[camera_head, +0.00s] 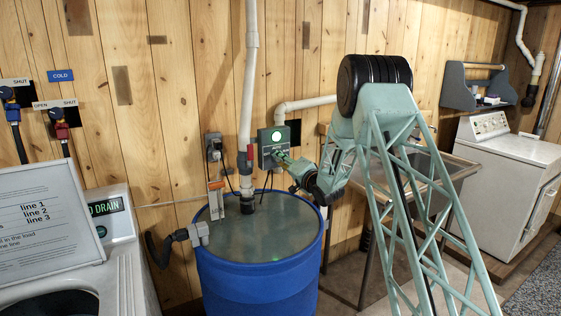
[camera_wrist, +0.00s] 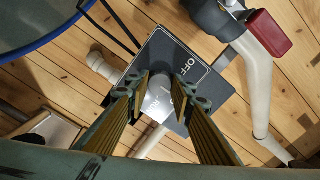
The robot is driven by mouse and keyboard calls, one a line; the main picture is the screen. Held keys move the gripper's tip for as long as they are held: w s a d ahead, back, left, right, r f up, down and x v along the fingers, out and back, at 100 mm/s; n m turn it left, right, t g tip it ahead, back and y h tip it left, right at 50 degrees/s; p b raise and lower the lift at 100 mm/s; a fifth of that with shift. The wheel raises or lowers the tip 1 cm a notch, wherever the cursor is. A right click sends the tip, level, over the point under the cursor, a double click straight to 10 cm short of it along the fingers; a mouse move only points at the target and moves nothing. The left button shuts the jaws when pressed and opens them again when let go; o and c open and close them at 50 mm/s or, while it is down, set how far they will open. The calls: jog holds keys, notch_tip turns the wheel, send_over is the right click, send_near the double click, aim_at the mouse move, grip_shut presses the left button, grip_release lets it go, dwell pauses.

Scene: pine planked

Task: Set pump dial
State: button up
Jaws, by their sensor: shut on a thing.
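The pump box (camera_head: 264,147) is a dark grey-green box on the plank wall, above the blue barrel. A round green lamp glows on its upper face. My gripper (camera_head: 282,160) reaches its front from the right. In the wrist view the box's dark plate (camera_wrist: 158,50) carries white OFF lettering. A round grey dial (camera_wrist: 157,102) sits at its middle. My gripper (camera_wrist: 160,84) has one finger on each side of the dial and is shut on it. The dial's pointer and part of the lettering are hidden, so I cannot tell its setting.
A blue barrel (camera_head: 262,285) stands below the box. A white pipe (camera_head: 249,80) with a red valve handle (camera_head: 250,152) rises just left of the box. A metal sink (camera_head: 425,165) stands right, behind my arm. A washer with a sign (camera_head: 45,220) is at left.

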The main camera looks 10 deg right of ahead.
jog(key=o, duration=0.9)
jog(key=shift+s, duration=0.15)
jog(key=shift+v, duration=5.9)
jog(key=shift+r, duration=0.15)
